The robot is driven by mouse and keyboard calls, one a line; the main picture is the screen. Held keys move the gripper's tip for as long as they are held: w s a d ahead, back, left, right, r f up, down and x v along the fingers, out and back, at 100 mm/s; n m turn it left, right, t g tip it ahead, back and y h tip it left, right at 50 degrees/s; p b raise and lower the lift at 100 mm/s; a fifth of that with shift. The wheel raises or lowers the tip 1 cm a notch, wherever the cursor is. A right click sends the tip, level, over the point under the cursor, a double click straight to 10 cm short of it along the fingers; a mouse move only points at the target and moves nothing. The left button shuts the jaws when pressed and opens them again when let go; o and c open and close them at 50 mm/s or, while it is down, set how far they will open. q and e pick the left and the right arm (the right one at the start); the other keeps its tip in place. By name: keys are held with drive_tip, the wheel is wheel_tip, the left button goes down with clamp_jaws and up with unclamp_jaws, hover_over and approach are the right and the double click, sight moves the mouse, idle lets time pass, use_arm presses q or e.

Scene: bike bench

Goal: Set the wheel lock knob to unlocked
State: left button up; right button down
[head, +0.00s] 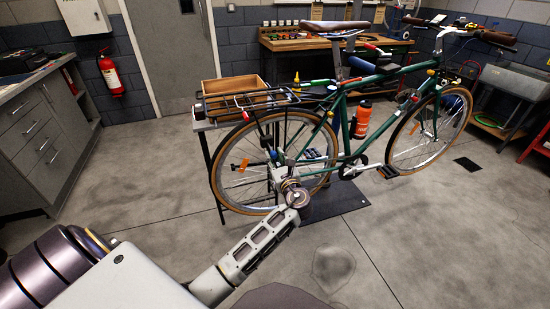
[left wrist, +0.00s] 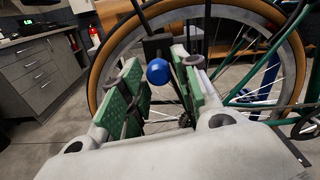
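A blue ball knob (left wrist: 158,71) on a dark stem shows in the left wrist view, in front of the bicycle's rear wheel (left wrist: 95,75). I take it to be the wheel lock knob; its locked or unlocked setting cannot be read. My left gripper (left wrist: 163,80) is open, with a green-padded finger on each side of the knob. A gap shows at the left finger; contact at the right finger cannot be told. In the head view my left gripper (head: 280,158) is small beside the rear wheel (head: 216,160). My right gripper is not in view.
The green bicycle (head: 342,115) stands upright over a dark floor mat (head: 340,199). A small table with a wooden tray (head: 232,84) is behind the rear wheel. A workbench (head: 290,44) lines the back wall, and cabinets (head: 35,140) stand left. The front floor is clear.

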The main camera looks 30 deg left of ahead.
use_arm(q)
drive_tip(key=shift+o, duration=0.6)
drive_tip(key=shift+a+r, duration=0.1)
drive_tip(key=v, duration=0.7)
drive_tip(key=shift+s+d, duration=0.15)
drive_tip(key=shift+d, duration=0.1)
